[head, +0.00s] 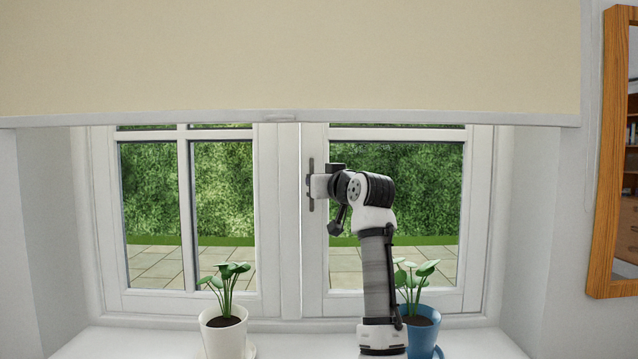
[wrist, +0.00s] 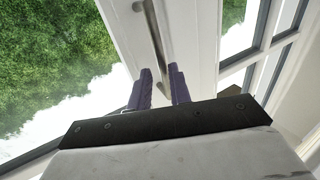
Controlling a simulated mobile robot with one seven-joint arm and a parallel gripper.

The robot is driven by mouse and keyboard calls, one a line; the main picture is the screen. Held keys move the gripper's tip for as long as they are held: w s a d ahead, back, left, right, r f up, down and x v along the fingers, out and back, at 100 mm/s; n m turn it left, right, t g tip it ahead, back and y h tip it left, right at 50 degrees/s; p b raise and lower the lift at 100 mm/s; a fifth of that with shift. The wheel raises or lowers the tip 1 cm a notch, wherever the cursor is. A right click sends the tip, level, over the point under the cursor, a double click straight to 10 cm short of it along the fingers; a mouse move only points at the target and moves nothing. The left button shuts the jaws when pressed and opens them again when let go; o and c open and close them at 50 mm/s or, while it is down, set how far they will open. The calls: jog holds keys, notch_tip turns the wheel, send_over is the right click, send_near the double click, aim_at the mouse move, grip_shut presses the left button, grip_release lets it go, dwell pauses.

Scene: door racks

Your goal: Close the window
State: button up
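The window (head: 315,225) has two white-framed sashes with a narrow vertical seam between them. The right sash stands in or very near its frame; I cannot tell whether a small gap is left. A slim grey upright handle (head: 311,204) is on the right sash's left stile. My gripper (head: 313,186) is at the handle's middle, partly hiding it. In the wrist view the handle (wrist: 153,28) runs down towards the space between the two dark purple fingers. My gripper (wrist: 160,72) has its fingers apart there; contact with the handle is not clear.
A white-potted plant (head: 224,330) stands on the sill (head: 300,343) at left. A blue-potted plant (head: 424,330) stands at right, partly behind my arm. A cream blind (head: 290,60) hangs above. A wood-framed mirror (head: 606,150) is on the right wall.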

jog(key=b+v, duration=0.5)
jog(key=v, duration=0.9)
jog(key=shift+r, duration=0.1)
